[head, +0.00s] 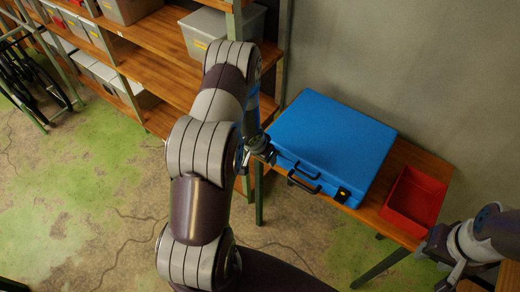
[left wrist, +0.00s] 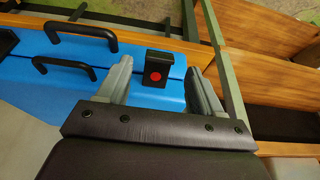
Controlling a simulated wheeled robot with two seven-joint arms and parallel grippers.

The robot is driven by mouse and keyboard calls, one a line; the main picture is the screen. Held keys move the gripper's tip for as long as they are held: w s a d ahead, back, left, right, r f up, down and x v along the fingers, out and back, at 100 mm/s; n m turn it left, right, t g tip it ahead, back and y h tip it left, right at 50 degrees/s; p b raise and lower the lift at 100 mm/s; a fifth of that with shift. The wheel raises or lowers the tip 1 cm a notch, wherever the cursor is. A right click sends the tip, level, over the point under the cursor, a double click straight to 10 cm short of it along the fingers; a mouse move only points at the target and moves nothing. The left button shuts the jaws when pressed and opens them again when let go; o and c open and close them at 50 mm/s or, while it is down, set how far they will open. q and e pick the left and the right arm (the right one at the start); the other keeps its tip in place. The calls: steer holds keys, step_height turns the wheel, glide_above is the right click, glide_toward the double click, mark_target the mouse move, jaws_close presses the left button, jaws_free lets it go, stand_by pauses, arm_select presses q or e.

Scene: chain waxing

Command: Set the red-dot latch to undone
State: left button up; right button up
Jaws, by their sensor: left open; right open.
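The blue case (head: 335,145) lies closed on a wooden table. In the left wrist view, the black latch with a red dot (left wrist: 156,72) sits across the seam on the front of the blue case (left wrist: 85,70). My left gripper (left wrist: 160,76) is open, its two fingers on either side of this latch with gaps visible; I cannot tell its distance to it. In the head view, my left gripper (head: 264,151) is at the case's left front corner and hides the red-dot latch. A second latch with a yellow mark (head: 342,195) is at the right front. My right gripper (head: 447,262) is open and empty, low at the right.
Two black handles, an upper one (left wrist: 82,34) and a lower one (left wrist: 63,65), are beside the red-dot latch. A red tray (head: 414,200) stands right of the case. Wooden shelves (head: 165,50) with grey bins are at the left, close to my left arm.

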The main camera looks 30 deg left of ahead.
arm_select(q)
steer(key=p+v, duration=0.2)
steer(key=v, duration=0.7)
steer(key=shift+r, duration=0.2)
steer(key=shift+s, duration=0.1)
